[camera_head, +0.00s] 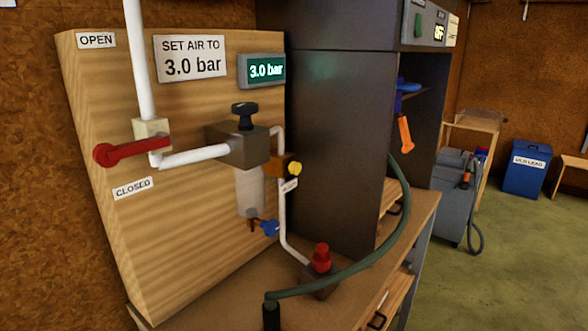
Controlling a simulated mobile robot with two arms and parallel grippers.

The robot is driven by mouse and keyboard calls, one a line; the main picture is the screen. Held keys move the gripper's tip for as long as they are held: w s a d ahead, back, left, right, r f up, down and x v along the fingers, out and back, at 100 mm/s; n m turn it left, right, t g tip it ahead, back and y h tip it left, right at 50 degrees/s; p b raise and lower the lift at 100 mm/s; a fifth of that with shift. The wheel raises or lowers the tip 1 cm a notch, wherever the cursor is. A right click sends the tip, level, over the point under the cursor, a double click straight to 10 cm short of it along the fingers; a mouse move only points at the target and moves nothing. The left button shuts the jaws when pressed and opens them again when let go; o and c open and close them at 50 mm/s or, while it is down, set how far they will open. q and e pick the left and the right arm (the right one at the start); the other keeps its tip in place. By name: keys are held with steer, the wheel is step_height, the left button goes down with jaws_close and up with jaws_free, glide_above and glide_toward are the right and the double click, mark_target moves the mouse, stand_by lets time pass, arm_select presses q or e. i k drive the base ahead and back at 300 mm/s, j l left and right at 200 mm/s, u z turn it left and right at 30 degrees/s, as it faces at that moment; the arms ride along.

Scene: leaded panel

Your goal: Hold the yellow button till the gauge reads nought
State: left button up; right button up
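The yellow button (295,169) sticks out of an orange block (276,165) on the white air pipe, right of the regulator. A small white tag hangs just below it; its lettering is too small to read. The gauge (261,70) is a grey box with a lit green display at the upper right of the wooden board, reading 3.0 bar. Neither gripper shows in the head view, and nothing touches the button.
A red lever (130,151) lies across the pipe between the OPEN and CLOSED labels. A black knob (244,115) tops the regulator. A blue tap (264,227), a red knob (321,258) and a green hose (352,266) lie lower. A dark cabinet (335,140) stands behind.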

mark_target(295, 167)
steer(key=i+j+z, duration=0.15)
steer(key=j, duration=0.25)
steer(key=j+z, duration=0.2)
steer(key=j, duration=0.2)
steer(key=i+j+z, duration=0.15)
steer(key=j, duration=0.25)
